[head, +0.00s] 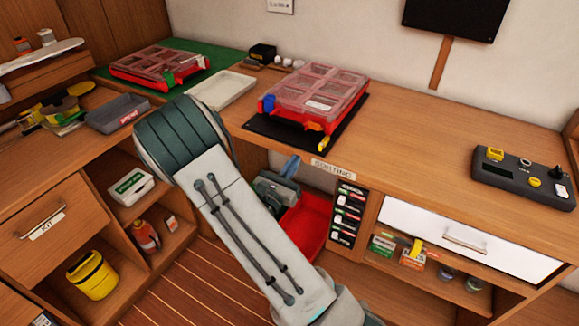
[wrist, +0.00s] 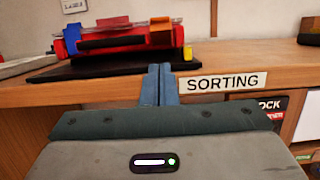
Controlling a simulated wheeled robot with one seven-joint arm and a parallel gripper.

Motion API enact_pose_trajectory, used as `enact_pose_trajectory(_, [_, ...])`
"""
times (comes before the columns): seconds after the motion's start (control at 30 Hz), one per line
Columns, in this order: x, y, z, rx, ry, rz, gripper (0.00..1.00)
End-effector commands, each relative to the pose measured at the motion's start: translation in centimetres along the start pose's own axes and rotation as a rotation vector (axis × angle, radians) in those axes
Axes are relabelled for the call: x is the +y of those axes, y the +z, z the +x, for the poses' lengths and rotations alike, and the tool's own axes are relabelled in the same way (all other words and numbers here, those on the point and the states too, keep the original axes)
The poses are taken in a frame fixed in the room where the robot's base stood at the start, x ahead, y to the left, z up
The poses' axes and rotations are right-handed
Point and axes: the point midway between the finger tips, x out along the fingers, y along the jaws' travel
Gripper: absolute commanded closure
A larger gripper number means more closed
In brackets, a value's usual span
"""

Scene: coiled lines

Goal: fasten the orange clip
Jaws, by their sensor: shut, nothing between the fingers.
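A red case (head: 283,112) with a clear compartment lid lies on a black mat (head: 262,131) on the bench. Its orange clip (head: 312,126) is on the front side, towards the right. A blue clip (head: 268,104) is at the front left. In the wrist view the case's front (wrist: 110,40) is seen edge-on, with the orange clip (wrist: 161,37) right of centre. I cannot tell if the orange clip is latched. My gripper (head: 291,164) is shut and empty, in front of the bench edge and below the case. Its blue fingertips (wrist: 160,70) touch nothing I can make out.
A SORTING label (head: 333,170) is on the bench edge. A second red case (head: 158,66) lies on a green mat, beside a white tray (head: 222,89). A grey control box (head: 522,177) stands at the right. The bench between is clear. A red bin (head: 305,225) is below.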

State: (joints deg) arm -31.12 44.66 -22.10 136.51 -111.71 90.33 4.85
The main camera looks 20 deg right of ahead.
Motion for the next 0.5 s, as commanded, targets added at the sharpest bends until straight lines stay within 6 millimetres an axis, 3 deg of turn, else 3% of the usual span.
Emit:
enact_pose_trajectory(0.23, [-0.1,0.1,5.5,-0.001,-0.004,0.001,1.00])
enact_pose_trajectory(0.5, [0.0,2.6,7.9,0.000,-0.001,0.002,1.00])
